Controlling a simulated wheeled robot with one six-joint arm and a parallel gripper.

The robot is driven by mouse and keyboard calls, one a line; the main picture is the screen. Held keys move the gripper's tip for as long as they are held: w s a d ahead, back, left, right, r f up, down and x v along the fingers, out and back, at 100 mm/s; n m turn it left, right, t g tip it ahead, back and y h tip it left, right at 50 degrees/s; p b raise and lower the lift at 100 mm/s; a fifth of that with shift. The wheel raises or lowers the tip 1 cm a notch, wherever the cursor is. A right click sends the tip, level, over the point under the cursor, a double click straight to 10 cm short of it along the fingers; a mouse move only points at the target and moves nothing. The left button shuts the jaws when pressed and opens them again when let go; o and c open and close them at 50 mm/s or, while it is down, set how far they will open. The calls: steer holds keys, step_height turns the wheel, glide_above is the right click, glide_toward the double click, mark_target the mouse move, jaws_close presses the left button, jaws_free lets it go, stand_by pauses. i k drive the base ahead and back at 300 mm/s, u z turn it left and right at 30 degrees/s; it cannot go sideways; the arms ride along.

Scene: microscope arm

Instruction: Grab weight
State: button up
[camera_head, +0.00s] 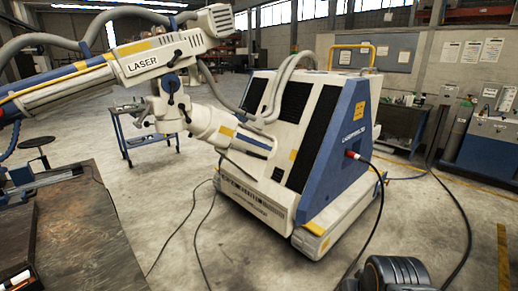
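I cannot make out a weight anywhere in the camera_head view. No gripper fingers show in this view. A dark, rounded, ribbed part (395,272) rises from the bottom edge right of the middle. It may be a piece of my own arm, but I cannot tell for sure.
A large white and blue laser machine (300,150) stands mid-floor, its jointed arm (150,60) reaching left. A worn dark table (85,240) fills the lower left. Black cables (205,215) lie on the concrete floor. A blue cart (150,135) and a stool (36,142) stand behind.

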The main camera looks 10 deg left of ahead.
mark_target(184, 75)
steer(key=u, duration=0.6)
steer(key=i, duration=1.8)
steer(key=z, duration=0.6)
steer(key=i, duration=0.9)
steer(key=u, duration=0.9)
steer(key=i, duration=0.6)
steer(key=u, duration=0.7)
